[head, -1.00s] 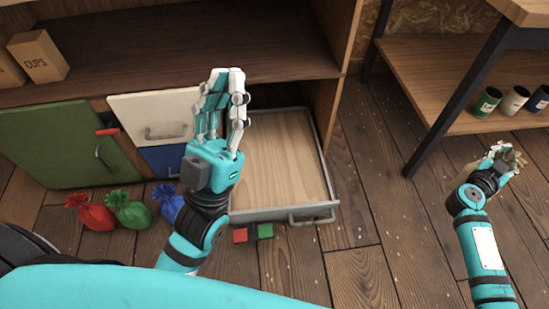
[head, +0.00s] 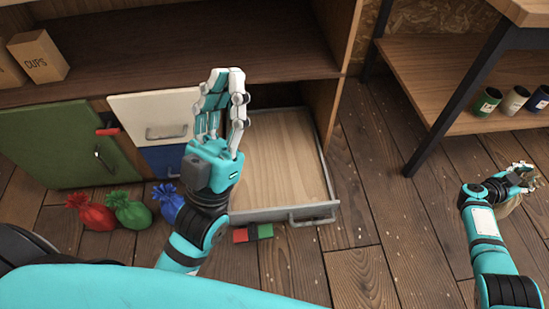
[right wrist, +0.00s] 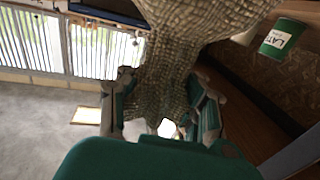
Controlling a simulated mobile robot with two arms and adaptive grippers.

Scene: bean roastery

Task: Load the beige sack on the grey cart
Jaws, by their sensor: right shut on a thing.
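The beige sack, of coarse woven cloth, fills the upper middle of the right wrist view (right wrist: 190,25). My right gripper (head: 523,178) is shut on its gathered part, with fingers on both sides of the cloth. In the head view only a small tan bit of the sack (head: 509,206) shows by the hand, near the right edge; the rest is hidden or out of frame. My left gripper (head: 222,80) is open and empty, fingers pointing up, in front of the cabinet. I cannot make out the grey cart in either view.
An open drawer (head: 322,212) juts from the cabinet. Red (head: 92,212), green (head: 130,211) and blue (head: 168,203) sacks lie on the floor left of it. A shelf table (head: 420,88) with small cans stands at upper right. Floor between drawer and right arm is clear.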

